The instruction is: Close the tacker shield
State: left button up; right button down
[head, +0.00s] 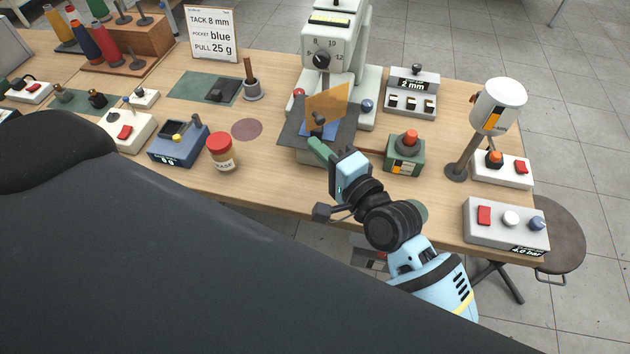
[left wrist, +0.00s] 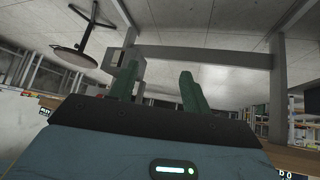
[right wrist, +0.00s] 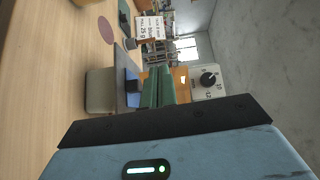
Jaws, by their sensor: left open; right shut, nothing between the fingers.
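The tacker (head: 338,60) is a white machine with a black dial, standing at the back middle of the table. Its amber see-through shield (head: 328,102) stands tilted up above the dark work plate (head: 291,133). My right gripper (head: 318,148) is shut and empty, with green fingers just in front of the plate, below the shield. In the right wrist view the shut fingers cover part of the shield (right wrist: 181,74); whether they touch it I cannot tell. My left gripper (left wrist: 160,82) is open and empty in the left wrist view, away from the tacker.
A green box with an orange button (head: 407,153) stands right of the tacker. A red-lidded jar (head: 221,153) and a blue-grey scale (head: 178,143) stand to the left. A white control box (head: 505,223) and a white canister on a stand (head: 497,105) occupy the right end.

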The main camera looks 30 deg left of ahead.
pick_arm(q)
jog(key=shift+w+a+r+p, duration=0.3)
jog(key=shift+w+r, duration=0.05)
jog(key=shift+r, duration=0.1)
jog(key=shift+c, duration=0.5)
pick_arm(e)
jog(key=s+d, duration=0.1)
jog(key=s, duration=0.6)
jog(key=shift+d, duration=0.35)
